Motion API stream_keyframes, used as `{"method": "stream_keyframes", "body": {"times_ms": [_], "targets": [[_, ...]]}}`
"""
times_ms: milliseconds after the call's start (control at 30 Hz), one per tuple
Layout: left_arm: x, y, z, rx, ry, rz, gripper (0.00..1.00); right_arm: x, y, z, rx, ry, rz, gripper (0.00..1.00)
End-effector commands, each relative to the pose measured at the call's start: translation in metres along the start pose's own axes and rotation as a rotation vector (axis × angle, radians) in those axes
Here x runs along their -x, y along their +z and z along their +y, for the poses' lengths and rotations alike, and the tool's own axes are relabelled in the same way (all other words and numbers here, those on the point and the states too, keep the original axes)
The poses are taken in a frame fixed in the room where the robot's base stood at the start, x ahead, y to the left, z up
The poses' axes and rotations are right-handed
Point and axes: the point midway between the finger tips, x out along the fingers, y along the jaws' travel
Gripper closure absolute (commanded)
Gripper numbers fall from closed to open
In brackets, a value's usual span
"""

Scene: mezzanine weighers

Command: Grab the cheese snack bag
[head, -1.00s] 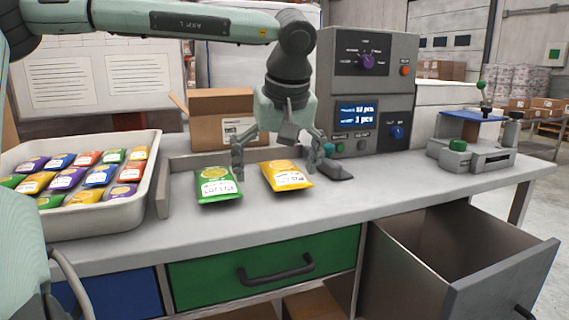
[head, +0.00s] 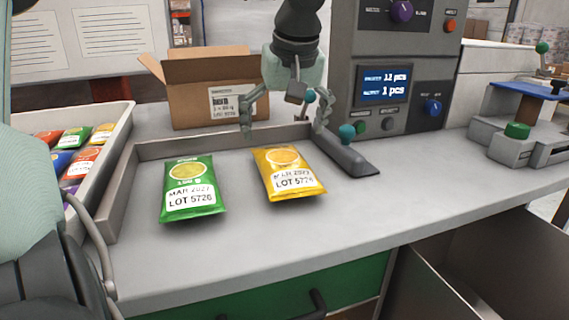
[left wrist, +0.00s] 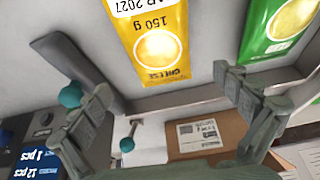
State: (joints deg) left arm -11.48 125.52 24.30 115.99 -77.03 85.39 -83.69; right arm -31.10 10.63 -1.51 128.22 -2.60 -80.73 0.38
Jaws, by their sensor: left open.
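The cheese snack bag (head: 288,172) is yellow and lies flat on the grey worktop; its label reads MAR 2027, LOT 5726. In the left wrist view the yellow bag (left wrist: 155,40) shows the word CHEESE and 150 g. My left gripper (head: 284,122) is open and empty, above and behind the bag's far end. My right gripper is not in view.
A green bag (head: 190,188) lies left of the yellow one. A grey lever with a teal knob (head: 347,150) lies close on the right, before the weigher (head: 400,80). An open carton (head: 210,90) stands behind, a tray of bags (head: 118,120) at left. An open drawer (head: 450,285) is front right.

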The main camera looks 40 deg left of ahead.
Motion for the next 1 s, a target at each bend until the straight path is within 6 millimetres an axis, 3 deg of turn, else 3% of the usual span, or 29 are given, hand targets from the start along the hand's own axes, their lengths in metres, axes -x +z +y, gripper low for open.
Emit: {"method": "stream_keyframes", "body": {"times_ms": [400, 733, 1000], "targets": [[-0.056, 0.006, -0.002, 0.000, 0.000, -0.002, 0.00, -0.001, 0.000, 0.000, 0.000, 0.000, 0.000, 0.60], [-0.064, 0.005, -0.002, 0.001, 0.002, 0.000, 0.00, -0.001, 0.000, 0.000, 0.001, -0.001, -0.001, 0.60], [-0.063, 0.005, -0.002, 0.001, 0.002, 0.000, 0.32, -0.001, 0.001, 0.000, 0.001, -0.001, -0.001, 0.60]]}}
